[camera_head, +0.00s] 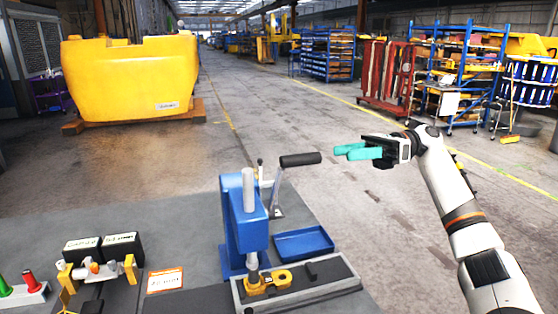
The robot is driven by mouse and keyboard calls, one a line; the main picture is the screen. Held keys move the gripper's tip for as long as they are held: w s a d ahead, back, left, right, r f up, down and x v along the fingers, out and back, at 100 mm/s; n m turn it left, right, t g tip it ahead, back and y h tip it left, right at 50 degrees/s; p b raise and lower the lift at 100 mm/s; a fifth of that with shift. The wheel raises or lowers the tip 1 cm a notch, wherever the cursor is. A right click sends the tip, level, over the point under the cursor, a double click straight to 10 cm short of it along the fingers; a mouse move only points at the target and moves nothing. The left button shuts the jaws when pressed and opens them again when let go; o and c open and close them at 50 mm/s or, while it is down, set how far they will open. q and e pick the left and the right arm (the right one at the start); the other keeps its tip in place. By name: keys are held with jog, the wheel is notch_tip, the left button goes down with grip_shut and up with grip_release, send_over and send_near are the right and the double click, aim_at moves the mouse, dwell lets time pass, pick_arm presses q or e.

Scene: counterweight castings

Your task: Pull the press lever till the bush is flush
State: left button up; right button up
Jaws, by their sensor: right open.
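A blue press (233,218) stands on the grey bench with a grey upright ram (249,190) through its head. Its lever with a black grip (300,159) sticks up and out to the right. A yellow part (270,281) sits under the ram in a grey tray; how deep the bush sits is too small to tell. My right gripper (345,152), with teal fingers, is open and empty, just right of the black grip and apart from it in the picture. My left gripper is not in view.
A blue tray (303,243) lies right of the press. Black boxes (121,246), a yellow-clamped fixture (130,269), a label card (166,279) and red and green handles (30,280) occupy the bench's left. Beyond the bench, the floor is open.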

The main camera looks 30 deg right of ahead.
aim_at(303, 158)
jog(key=p+x, duration=0.4)
jog(key=x, duration=0.6)
jog(key=shift+a+p, duration=0.25)
jog(key=shift+p, duration=0.1)
jog(key=shift+a, duration=0.25)
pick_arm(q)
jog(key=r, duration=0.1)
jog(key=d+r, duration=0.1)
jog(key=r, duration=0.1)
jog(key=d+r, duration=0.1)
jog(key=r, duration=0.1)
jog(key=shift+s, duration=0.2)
pick_arm(e)
jog(key=shift+f, duration=0.1)
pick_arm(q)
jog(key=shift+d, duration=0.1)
pick_arm(e)
grip_shut()
